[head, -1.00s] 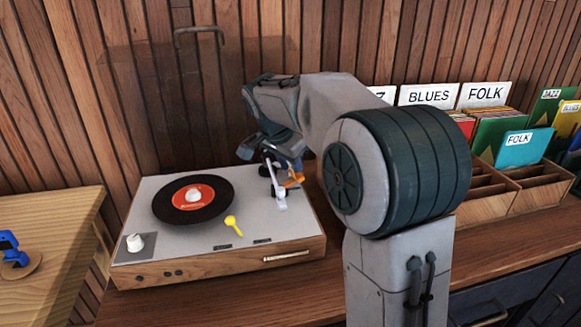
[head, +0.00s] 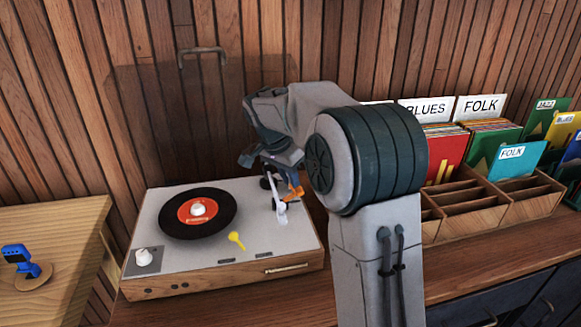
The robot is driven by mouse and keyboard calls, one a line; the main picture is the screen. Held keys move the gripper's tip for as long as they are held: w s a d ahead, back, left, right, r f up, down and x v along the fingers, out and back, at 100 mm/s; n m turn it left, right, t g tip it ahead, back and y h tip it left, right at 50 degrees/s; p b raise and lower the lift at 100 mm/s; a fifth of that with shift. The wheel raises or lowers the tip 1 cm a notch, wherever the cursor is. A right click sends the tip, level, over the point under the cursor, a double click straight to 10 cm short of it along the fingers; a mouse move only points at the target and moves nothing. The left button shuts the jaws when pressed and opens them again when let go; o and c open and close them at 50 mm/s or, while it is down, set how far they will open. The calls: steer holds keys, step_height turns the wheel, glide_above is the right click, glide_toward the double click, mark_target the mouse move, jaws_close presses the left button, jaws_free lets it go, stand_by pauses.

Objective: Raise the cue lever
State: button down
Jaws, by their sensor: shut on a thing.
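The turntable (head: 178,263) stands on the wooden counter, with a black record with an orange label (head: 198,211) on its platter. The white tonearm (head: 280,208) is at the right of the deck, clear of the record. A small orange lever (head: 296,192) shows beside the tonearm's rear and looks like the cue lever. My gripper (head: 284,178) reaches down over the deck's back right and is shut on this lever. The fingertips are small and partly hidden, so the exact contact is unclear.
A yellow lever (head: 236,239) and a white knob (head: 144,257) are on the deck. A clear raised lid (head: 150,110) stands behind. Record bins (head: 480,210) are at the right. A wooden table (head: 60,230) with a blue device (head: 17,254) is at the left.

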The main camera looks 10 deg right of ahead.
steer(key=shift+w+r+g+p, duration=0.2)
steer(key=shift+g+p, duration=0.2)
steer(key=shift+p, duration=0.3)
steer(key=shift+f, duration=0.25)
steer(key=c, duration=1.5)
jaws_free()
steer(key=shift+f, duration=0.1)
